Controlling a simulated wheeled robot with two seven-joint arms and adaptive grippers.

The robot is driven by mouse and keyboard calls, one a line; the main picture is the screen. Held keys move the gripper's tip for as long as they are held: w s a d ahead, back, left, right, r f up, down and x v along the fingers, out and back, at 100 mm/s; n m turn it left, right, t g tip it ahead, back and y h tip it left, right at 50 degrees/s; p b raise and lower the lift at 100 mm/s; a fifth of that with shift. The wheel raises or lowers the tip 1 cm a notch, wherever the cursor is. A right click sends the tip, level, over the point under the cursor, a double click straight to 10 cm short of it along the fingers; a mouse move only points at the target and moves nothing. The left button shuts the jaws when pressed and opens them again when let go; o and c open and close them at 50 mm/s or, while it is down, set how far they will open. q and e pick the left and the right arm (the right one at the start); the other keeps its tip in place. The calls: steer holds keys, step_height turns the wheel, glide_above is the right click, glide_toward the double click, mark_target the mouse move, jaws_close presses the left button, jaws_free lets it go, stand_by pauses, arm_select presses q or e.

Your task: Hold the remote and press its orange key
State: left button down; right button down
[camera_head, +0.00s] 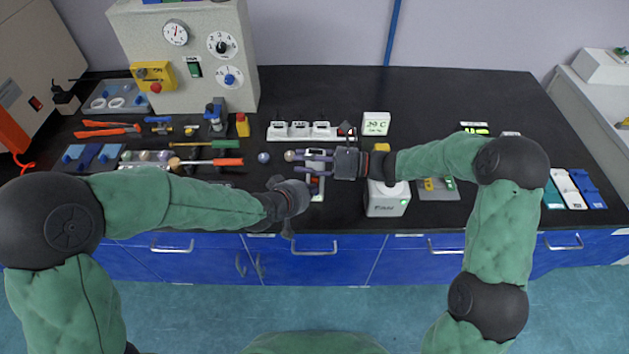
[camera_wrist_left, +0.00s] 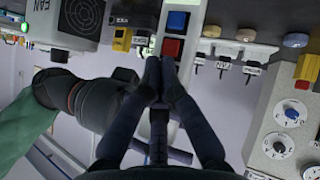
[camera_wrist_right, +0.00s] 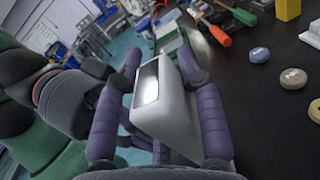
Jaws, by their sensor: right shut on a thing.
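The white remote (camera_wrist_right: 165,110) with a grey screen (camera_wrist_right: 148,83) is clasped between the purple fingers of my right gripper (camera_wrist_right: 160,70), above the bench. In the head view my right gripper (camera_head: 305,160) holds the remote (camera_head: 316,190) from the right. The left wrist view shows a blue key (camera_wrist_left: 177,20) and a red-orange key (camera_wrist_left: 172,47) on the remote's face. My left gripper (camera_wrist_left: 160,68) is shut, with its fingertips together just at the lower edge of the red-orange key. I cannot tell whether they touch it.
A fan box (camera_head: 386,198) stands right of the grippers. Tools, including a red-handled screwdriver (camera_head: 226,162), lie to the left. The bench's back right is mostly clear.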

arm_select(q)
steer(key=shift+w, duration=0.4)
stand_by(0.7)
stand_by(0.3)
steer(key=shift+s, duration=0.85)
steer(key=shift+s, duration=0.1)
steer(key=shift+s+a, duration=0.15)
steer(key=shift+s, duration=1.05)
steer(key=shift+s+a, duration=0.1)
steer(key=shift+s, duration=1.1)
arm_select(e)
steer(key=c, duration=0.7)
jaws_free()
